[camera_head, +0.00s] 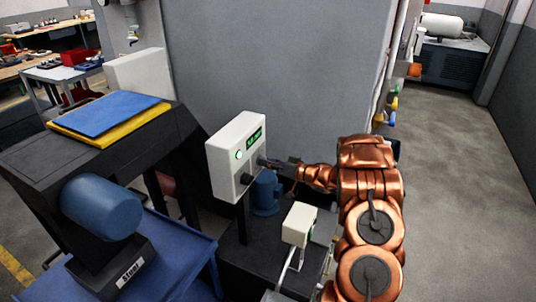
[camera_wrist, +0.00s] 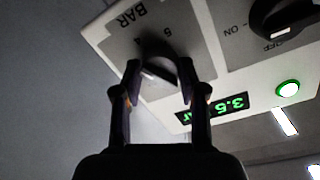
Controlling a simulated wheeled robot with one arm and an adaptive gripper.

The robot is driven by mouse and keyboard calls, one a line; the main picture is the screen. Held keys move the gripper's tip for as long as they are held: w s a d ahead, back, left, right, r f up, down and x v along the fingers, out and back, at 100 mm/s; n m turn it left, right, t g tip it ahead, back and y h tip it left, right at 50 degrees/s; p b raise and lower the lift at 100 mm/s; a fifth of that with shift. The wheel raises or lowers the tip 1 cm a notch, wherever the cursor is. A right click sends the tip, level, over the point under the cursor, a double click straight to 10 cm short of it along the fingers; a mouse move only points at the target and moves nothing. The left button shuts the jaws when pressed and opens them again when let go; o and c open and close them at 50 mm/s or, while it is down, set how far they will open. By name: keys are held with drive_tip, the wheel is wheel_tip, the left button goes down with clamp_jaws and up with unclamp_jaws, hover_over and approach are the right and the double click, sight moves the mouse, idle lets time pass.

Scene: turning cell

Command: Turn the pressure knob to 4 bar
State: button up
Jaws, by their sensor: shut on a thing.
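A white control box (camera_head: 229,165) faces my arm in the head view. My gripper (camera_wrist: 160,70) is shut on the dark pressure knob (camera_wrist: 157,50), with one finger on each side of it. The panel around the knob has BAR printed on it, upside down in the wrist view. A green display (camera_wrist: 236,104) seems to read 3.5, though the last digit is hard to be sure of. In the head view my gripper (camera_head: 272,162) reaches the panel from the right, and its fingers largely hide the knob.
A second black knob (camera_wrist: 283,18), marked OFF and ON, and a lit green button (camera_wrist: 288,90) share the panel. A blue motor-like cylinder (camera_head: 266,193) stands below my gripper. A small white box (camera_head: 299,224) stands in front. The floor at right is clear.

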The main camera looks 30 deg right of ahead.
drive_tip(key=shift+r+m+p, duration=0.1)
drive_tip(key=shift+m+p, duration=1)
drive_tip(key=shift+m, duration=0.1)
drive_tip(key=o, duration=1.1)
drive_tip(key=shift+o, duration=0.2)
drive_tip(key=v, duration=1.2)
drive_tip(key=shift+w+d, duration=0.1)
